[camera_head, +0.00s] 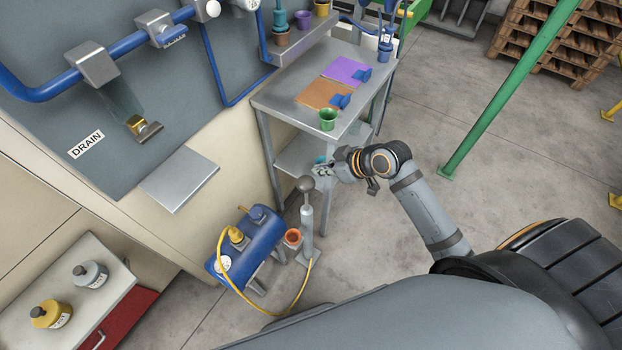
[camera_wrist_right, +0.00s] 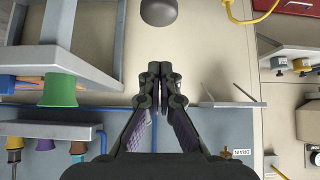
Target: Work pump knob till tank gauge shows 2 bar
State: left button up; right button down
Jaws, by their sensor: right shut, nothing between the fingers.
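The pump (camera_head: 308,220) stands upright on the floor, a grey cylinder with a round dark knob (camera_head: 305,184) on top. The knob also shows at the top edge of the right wrist view (camera_wrist_right: 158,11). A yellow hose joins the pump to the blue tank (camera_head: 262,236), which carries a small white gauge (camera_head: 223,263); its reading is too small to tell. My right gripper (camera_head: 322,172) is near the knob, just up and right of it in the head view. Its fingers (camera_wrist_right: 160,75) are shut and empty, apart from the knob in the wrist view. My left gripper is not in view.
A grey table (camera_head: 290,97) with a green cup (camera_head: 328,119) stands behind my right gripper. A green post (camera_head: 505,95) rises at right. The floor right of the pump is clear.

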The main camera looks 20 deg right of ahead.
aim_at(307, 196)
jog(key=x, duration=0.5)
jog(key=shift+a+f, duration=0.1)
jog(key=shift+f, duration=0.15)
notch_tip(307, 196, down, 2)
jog(key=shift+f+p, duration=0.2)
jog(key=shift+p, duration=0.15)
jog(key=shift+f, duration=0.6)
notch_tip(307, 196, down, 10)
jog(key=b, duration=0.6)
jog(key=shift+s+r, duration=0.1)
jog(key=shift+r, duration=0.05)
jog(key=shift+s, duration=0.1)
